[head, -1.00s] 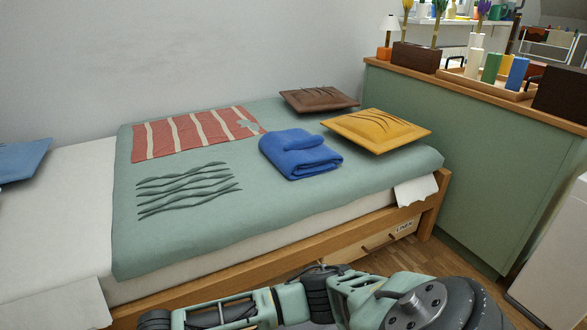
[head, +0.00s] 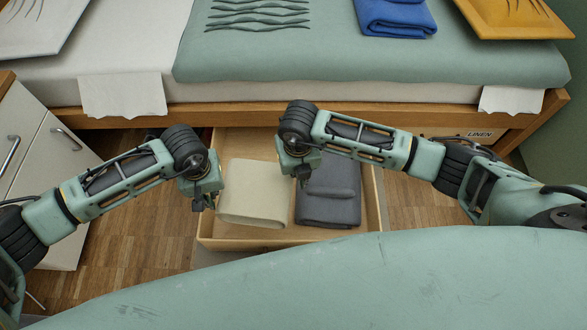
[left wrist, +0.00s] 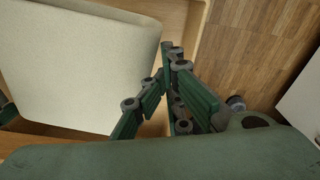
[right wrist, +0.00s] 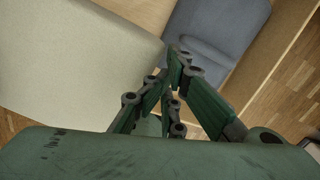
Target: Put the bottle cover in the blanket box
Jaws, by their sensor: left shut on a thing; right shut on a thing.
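A cream folded piece (head: 251,195) is at the open wooden drawer (head: 374,205) under the bed. My left gripper (head: 211,199) is shut on its left side, and my right gripper (head: 302,180) is shut on its right side. It fills the left part of both the left wrist view (left wrist: 75,62) and the right wrist view (right wrist: 70,70). I cannot tell whether it rests on the drawer floor. A dark grey folded piece (head: 330,198) lies in the drawer's right part. No label shows which piece is the bottle cover or which container is the blanket box.
A closed drawer marked LINEN (head: 465,134) is right of the open one. A white cabinet (head: 55,160) stands at the left. Wooden floor (head: 145,250) is clear around the drawer.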

